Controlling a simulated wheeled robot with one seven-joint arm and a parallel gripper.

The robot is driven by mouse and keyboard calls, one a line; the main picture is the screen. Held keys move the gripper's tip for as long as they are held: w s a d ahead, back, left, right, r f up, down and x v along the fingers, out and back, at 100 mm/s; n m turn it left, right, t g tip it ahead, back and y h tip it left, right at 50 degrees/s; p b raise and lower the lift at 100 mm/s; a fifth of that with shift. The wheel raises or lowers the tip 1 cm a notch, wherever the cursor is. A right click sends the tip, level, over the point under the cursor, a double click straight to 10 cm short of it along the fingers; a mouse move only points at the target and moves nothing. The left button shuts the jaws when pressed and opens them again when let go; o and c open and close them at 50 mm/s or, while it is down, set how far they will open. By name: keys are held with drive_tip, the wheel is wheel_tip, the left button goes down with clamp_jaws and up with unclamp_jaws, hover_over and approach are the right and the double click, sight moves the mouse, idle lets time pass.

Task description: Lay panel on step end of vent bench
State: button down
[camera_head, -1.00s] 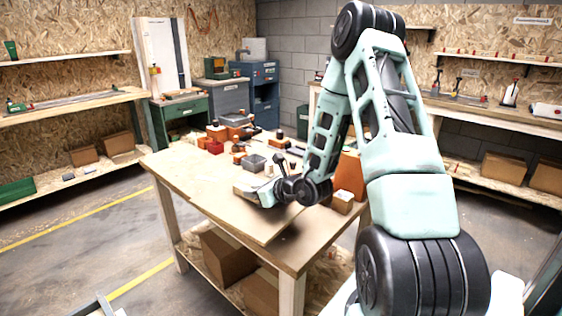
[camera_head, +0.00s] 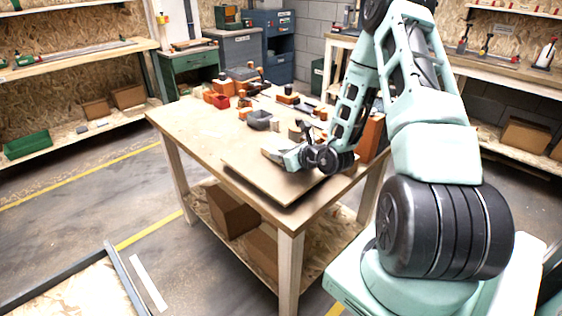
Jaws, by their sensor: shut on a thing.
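The panel (camera_head: 262,182), a flat light-brown board, is at the near edge of the wooden workbench (camera_head: 185,128), with its near corner at or slightly past that edge. A dark shadow runs along its lower side; I cannot tell whether it rests on the top or is slightly raised. My gripper (camera_head: 277,154) reaches in from the right and is shut on the panel's far side; the fingertips are small and partly hidden by the wrist. No bench in view is clearly marked as the vent bench, and I cannot make out a step end.
A grey-edged board (camera_head: 75,290) is at lower left. Open floor lies left of the workbench.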

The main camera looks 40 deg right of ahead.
drive_tip(key=shift+f, duration=1.45)
drive_tip(key=shift+f, duration=0.1)
drive_tip(key=shift+f, duration=0.15)
drive_tip(key=c, duration=1.3)
unclamp_jaws()
